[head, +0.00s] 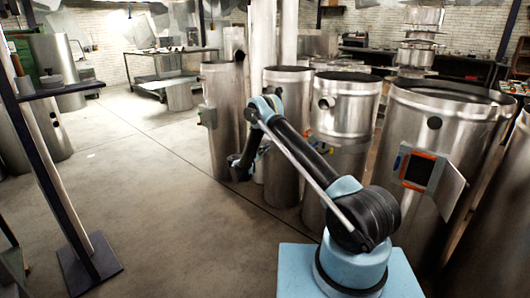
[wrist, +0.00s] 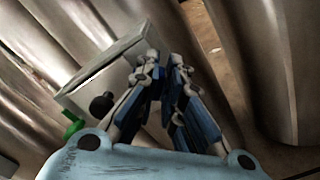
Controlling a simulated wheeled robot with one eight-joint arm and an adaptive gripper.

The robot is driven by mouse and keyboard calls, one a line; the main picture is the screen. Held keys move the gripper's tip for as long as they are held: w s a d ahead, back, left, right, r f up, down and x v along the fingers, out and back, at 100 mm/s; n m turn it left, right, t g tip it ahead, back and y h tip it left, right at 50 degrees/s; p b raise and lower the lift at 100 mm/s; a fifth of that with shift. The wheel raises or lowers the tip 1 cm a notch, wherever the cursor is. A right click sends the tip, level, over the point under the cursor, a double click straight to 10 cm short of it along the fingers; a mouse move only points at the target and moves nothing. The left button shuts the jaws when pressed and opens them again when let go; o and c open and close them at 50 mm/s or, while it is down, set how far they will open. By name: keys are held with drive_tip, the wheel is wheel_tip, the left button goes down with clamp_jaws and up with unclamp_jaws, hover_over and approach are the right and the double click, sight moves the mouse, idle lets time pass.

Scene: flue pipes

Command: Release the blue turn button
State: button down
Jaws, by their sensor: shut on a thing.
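In the wrist view my gripper (wrist: 166,70) has its blue fingers drawn together at the edge of a grey metal box (wrist: 112,68). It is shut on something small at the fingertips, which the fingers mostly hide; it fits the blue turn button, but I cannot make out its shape. A black round knob (wrist: 101,104) and a green piece (wrist: 74,126) are on the box's near side, left of the fingers. A small blue piece sits beside an orange-framed opening (head: 417,171).
Large metal pipes stand close together, including one beside my arm's end (head: 221,120) and one with an open door flap (head: 447,190) at right. A dark post stand (head: 92,265) is at left. The concrete floor (head: 150,200) between is clear.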

drive_tip(key=shift+s+d+f+m, duration=0.1)
drive_tip(key=shift+f+m, duration=0.1)
drive_tip(key=shift+m, duration=1.25)
drive_tip(key=shift+s+d+f+m, duration=0.1)
drive_tip(key=shift+f+m, duration=0.05)
drive_tip(key=shift+m, duration=1.25)
drive_tip(key=shift+s+d+f+m, duration=0.1)
drive_tip(key=shift+f+m, duration=0.1)
drive_tip(key=shift+m, duration=1.25)
drive_tip(key=shift+w, duration=0.1)
drive_tip(key=c, duration=1.7)
unclamp_jaws()
drive_tip(key=shift+a, duration=0.1)
drive_tip(key=v, duration=1.2)
